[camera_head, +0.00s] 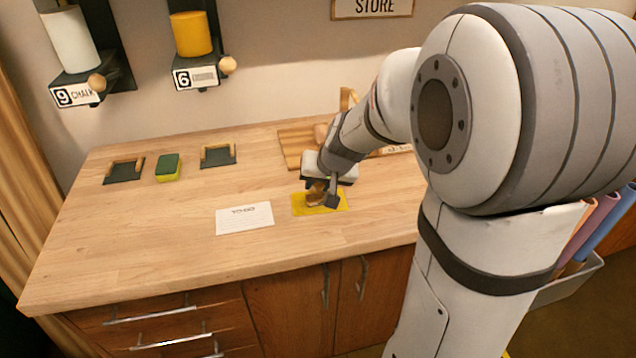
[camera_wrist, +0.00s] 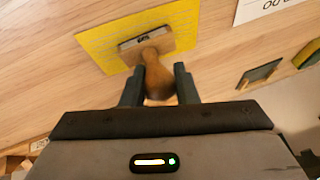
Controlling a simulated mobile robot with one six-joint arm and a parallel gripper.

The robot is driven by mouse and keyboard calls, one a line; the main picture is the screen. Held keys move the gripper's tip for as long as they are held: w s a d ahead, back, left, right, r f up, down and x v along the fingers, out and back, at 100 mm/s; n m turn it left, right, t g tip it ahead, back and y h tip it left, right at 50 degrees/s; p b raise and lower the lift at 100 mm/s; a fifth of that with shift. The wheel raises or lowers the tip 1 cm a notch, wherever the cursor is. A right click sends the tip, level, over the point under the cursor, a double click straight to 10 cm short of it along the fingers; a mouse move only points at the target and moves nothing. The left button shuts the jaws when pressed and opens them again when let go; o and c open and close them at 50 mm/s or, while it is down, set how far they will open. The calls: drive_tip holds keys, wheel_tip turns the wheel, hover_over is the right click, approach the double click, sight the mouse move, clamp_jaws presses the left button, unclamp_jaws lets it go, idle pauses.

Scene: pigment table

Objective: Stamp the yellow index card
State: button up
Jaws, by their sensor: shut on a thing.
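The yellow index card (camera_head: 335,203) lies on the wooden table, and it also shows in the wrist view (camera_wrist: 100,45). A wooden stamp (camera_wrist: 155,70) with a rounded handle and a small rectangular block stands over the card. In the head view the stamp (camera_head: 316,197) is partly covered by my gripper. My gripper (camera_wrist: 158,88) is shut on the stamp's handle. The block appears on or just above the card; I cannot tell if they touch. Any mark under the block is hidden.
A white card with writing (camera_head: 244,218) lies left of the yellow card. A green and yellow sponge (camera_head: 168,168) and two dark trays (camera_head: 124,171) (camera_head: 218,155) sit at the back left. A wooden board (camera_head: 297,145) is behind my gripper. The table's front left is clear.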

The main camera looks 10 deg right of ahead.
drive_tip(key=shift+f, duration=0.15)
drive_tip(key=shift+r+p, duration=2.65)
drive_tip(key=shift+r, duration=1)
drive_tip(key=shift+w+f, duration=0.1)
